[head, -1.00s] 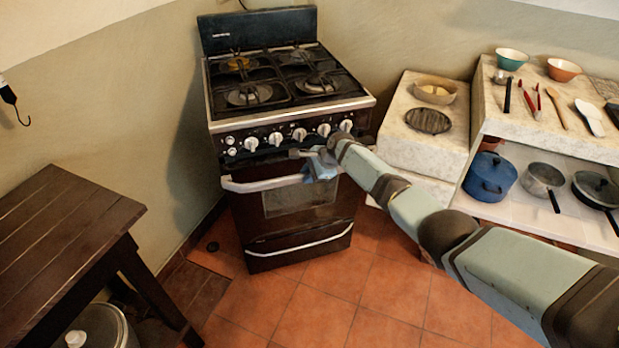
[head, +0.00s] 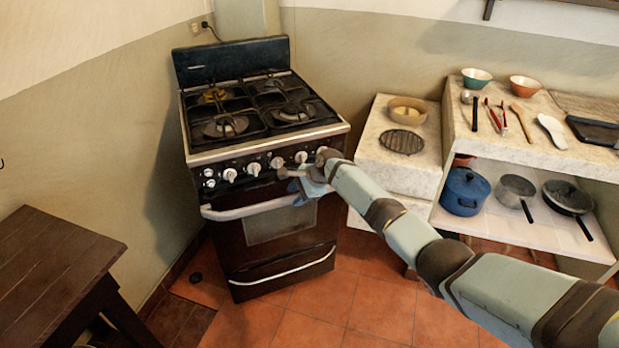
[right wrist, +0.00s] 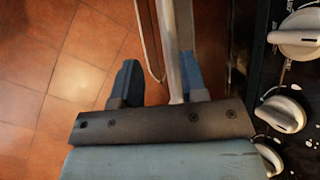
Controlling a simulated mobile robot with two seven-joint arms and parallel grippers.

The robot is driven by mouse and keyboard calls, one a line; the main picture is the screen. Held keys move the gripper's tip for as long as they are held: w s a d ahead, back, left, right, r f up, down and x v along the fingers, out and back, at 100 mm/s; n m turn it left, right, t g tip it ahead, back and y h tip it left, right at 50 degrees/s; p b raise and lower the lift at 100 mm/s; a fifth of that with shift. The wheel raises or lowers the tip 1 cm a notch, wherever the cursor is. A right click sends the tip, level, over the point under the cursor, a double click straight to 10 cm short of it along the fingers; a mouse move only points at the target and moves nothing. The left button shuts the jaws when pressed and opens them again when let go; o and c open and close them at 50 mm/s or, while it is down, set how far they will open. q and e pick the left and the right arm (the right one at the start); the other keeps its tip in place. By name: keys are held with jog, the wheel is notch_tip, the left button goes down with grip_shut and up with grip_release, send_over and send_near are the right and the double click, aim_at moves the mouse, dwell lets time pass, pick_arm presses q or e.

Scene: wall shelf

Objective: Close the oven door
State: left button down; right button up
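The stove (head: 265,150) has a dark brown oven door (head: 225,235) with a window and a pale bar handle (head: 245,211). The door stands upright, flush or nearly flush with the front; a small gap cannot be told. My right gripper (head: 308,184) is at the right end of the handle, just below the knobs. In the right wrist view, its two blue fingers (right wrist: 158,82) are apart, with the handle (right wrist: 172,45) running between them, closer to the right finger. Whether they touch it is unclear. My left gripper is not in view.
Stove knobs (right wrist: 282,110) lie close beside the right gripper. A stone counter (head: 385,160) and a shelf with pots (head: 465,190) stand right of the stove. A dark wooden table (head: 55,255) is at left. Tiled floor (head: 310,305) in front is clear.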

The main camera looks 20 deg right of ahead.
pick_arm(q)
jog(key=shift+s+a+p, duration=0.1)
jog(key=shift+p, duration=0.6)
pick_arm(e)
jog(key=v, duration=0.8)
jog(key=shift+r, duration=0.25)
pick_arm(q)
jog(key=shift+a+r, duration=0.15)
pick_arm(e)
jog(key=shift+d, duration=0.15)
jog(key=shift+s, duration=0.1)
